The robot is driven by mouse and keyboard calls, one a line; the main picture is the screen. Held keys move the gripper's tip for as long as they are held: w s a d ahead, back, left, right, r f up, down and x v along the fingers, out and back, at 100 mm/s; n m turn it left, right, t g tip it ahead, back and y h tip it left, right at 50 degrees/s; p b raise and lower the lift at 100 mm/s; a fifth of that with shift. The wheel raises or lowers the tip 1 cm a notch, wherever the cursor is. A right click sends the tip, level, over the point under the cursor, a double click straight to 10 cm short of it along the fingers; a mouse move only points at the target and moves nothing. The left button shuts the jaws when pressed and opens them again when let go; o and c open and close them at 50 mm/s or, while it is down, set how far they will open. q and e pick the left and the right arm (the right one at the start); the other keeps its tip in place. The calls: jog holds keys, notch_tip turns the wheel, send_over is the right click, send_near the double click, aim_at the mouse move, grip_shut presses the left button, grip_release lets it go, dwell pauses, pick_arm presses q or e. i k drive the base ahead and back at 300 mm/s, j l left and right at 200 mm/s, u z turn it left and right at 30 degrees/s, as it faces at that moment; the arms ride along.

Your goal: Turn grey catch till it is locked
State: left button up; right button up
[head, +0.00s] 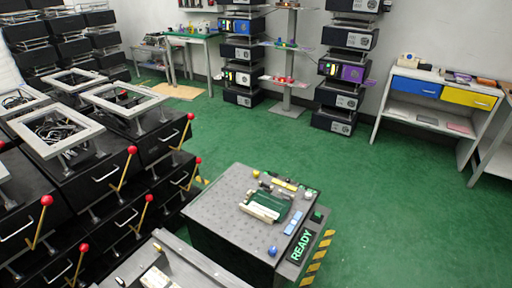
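I cannot clearly pick out the grey catch; several small fittings stand around a green block (266,206) on the grey perforated top of a black box (213,207). Among them are a yellow knob (256,173), a blue knob (272,251), a round whitish knob (308,195) and a pale bar (260,213) at the block's front edge. A screen (300,247) on the box's right side reads READY in green. Neither of my grippers is in the head view.
Black drawer units with red-knobbed yellow levers (126,168) crowd the left. Another grey-topped unit (180,262) stands at the bottom. Yellow-black striping (317,257) edges the box's right side. Green floor (420,210) is clear to the right. Shelves and a drawer table (436,92) line the back.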

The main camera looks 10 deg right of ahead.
aim_at(287, 196)
jog(key=i+l+u, duration=0.1)
jog(key=i+l, duration=0.15)
jog(key=l, duration=0.2)
jog(key=i+l+u, duration=0.15)
jog(key=l, duration=0.35)
jog(key=i+l+u, duration=0.1)
jog(key=i+l, duration=0.15)
jog(key=l, duration=0.25)
jog(key=i+l+u, duration=0.15)
jog(key=l, duration=0.35)
jog(key=i+l+u, duration=0.1)
jog(key=l, duration=0.45)
jog(key=i+l+u, duration=0.15)
jog(key=l, duration=0.4)
jog(key=i+l+u, duration=0.1)
jog(key=l, duration=0.45)
jog(key=i+l+u, duration=0.1)
jog(key=l, duration=0.45)
